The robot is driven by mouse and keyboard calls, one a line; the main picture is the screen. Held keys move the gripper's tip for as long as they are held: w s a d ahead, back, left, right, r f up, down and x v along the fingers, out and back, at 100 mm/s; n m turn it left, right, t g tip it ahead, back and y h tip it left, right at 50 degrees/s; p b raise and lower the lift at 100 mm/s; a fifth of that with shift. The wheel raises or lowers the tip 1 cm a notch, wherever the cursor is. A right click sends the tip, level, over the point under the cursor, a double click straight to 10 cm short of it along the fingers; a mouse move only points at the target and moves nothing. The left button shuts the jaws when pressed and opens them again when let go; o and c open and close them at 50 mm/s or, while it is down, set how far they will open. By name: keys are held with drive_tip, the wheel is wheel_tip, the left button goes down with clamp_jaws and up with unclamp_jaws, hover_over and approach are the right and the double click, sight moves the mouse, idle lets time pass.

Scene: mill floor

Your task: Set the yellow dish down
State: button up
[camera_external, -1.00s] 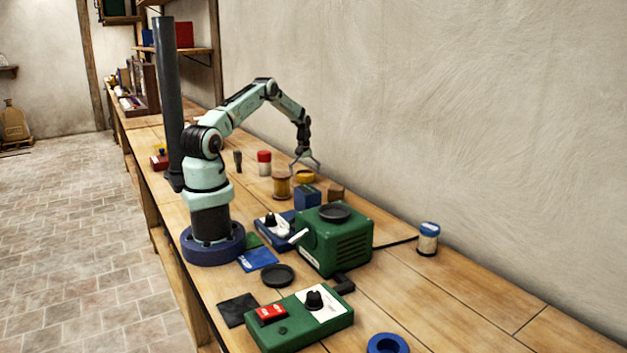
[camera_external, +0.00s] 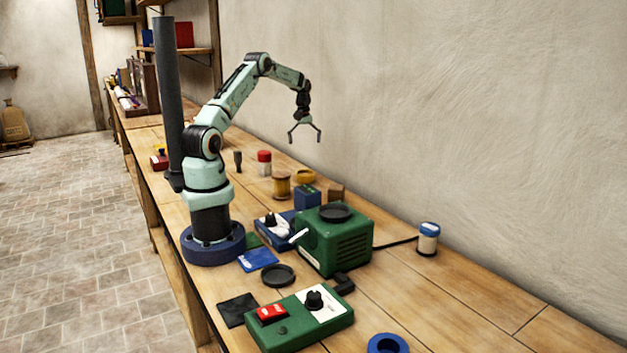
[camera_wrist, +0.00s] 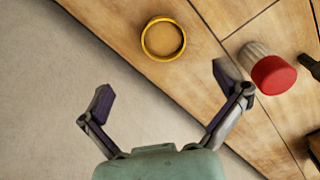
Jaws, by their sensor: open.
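The yellow dish (camera_external: 305,176) lies on the wooden bench near the wall, behind the blue box. In the wrist view the yellow dish (camera_wrist: 163,39) is a round, shallow ring with nothing visible in it, resting on the planks. My gripper (camera_external: 304,133) is open and empty, raised well above the bench and over the dish's area. In the wrist view my gripper (camera_wrist: 165,95) has its fingers spread wide, with the dish beyond the fingertips and apart from them.
A red-capped jar (camera_wrist: 273,74) stands right of the dish in the wrist view. In the outside view, a tan spool-like container (camera_external: 282,184), blue box (camera_external: 307,198), brown block (camera_external: 336,191) and green machine (camera_external: 338,247) stand close by. The wall runs along the bench's far edge.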

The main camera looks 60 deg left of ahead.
drive_tip(key=s+d+r+m, duration=0.3)
drive_tip(key=s+d+r, duration=0.25)
drive_tip(key=d, duration=0.25)
drive_tip(key=s+d+r+m, duration=0.2)
drive_tip(key=s+d+r, duration=0.2)
drive_tip(key=d+r, duration=0.35)
drive_tip(key=s+d+f+m, duration=0.1)
drive_tip(key=s+d+m, duration=0.2)
drive_tip(key=s, duration=0.7)
drive_tip(key=s+d+f+m+y, duration=0.1)
drive_tip(key=s+d+m, duration=0.2)
drive_tip(key=s, duration=0.8)
drive_tip(key=d, duration=0.2)
drive_tip(key=shift+d+g, duration=0.3)
drive_tip(key=shift+d, duration=0.1)
